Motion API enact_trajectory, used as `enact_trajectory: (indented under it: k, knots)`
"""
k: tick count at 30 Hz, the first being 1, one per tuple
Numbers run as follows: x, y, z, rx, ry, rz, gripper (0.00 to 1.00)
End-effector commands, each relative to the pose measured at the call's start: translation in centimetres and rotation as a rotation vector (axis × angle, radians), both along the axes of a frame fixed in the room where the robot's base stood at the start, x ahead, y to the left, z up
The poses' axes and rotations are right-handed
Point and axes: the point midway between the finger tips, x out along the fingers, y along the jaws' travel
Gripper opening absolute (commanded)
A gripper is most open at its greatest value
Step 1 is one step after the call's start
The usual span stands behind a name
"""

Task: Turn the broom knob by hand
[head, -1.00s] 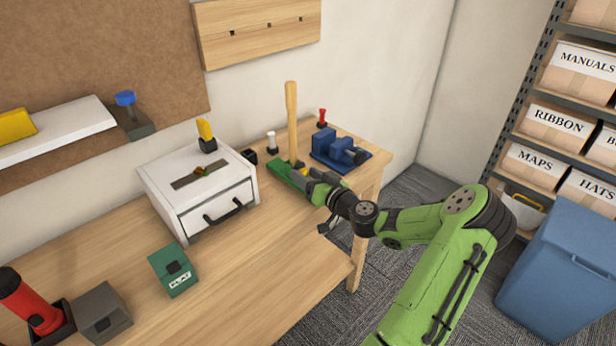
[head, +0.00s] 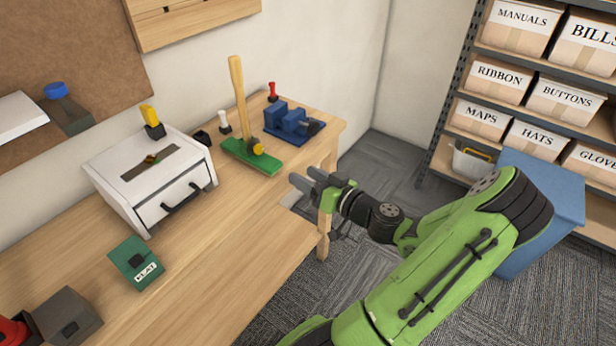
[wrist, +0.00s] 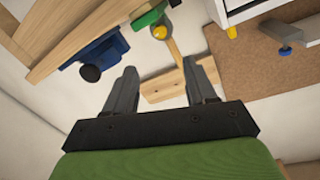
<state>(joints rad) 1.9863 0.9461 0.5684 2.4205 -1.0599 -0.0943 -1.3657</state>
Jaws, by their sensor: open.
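The broom (head: 239,92) stands at the back of the workbench, its wooden handle upright and leaning slightly, above a green base (head: 252,160). A yellow knob (head: 257,148) sits on the front of the base. In the wrist view the yellow knob (wrist: 159,32) shows at the top, beside the green base (wrist: 150,16) and the handle. My gripper (head: 304,178) is open and empty, to the right of the knob and apart from it, near the bench's right edge. In the wrist view both fingers of my gripper (wrist: 158,70) are spread with nothing between them.
A blue vise-like block (head: 290,122) stands behind and right of the broom. A white drawer box (head: 130,200) and a green box labelled FLAT (head: 137,262) stand to the left. A blue bin (head: 540,195) and shelves are at the right.

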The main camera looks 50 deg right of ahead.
Motion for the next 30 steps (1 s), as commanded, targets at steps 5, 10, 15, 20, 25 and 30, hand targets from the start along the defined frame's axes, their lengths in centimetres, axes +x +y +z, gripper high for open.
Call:
enact_trajectory:
  k: [5,10,15,20,25,30]
  knots:
    - [0.1,0.1,-0.2,-0.018,0.001,0.003,0.56]
    - [0.0,0.8,-1.9,-0.353,0.0,0.02,0.56]
    - [-0.2,0.7,-1.5,-0.614,-0.006,0.004,0.56]
    - [2.0,0.6,-1.1,-0.631,-0.01,0.007,0.56]
    - [6.2,0.2,-1.1,-0.632,-0.01,0.009,0.56]
    - [10.5,-0.2,-1.0,-0.63,-0.01,0.006,0.56]
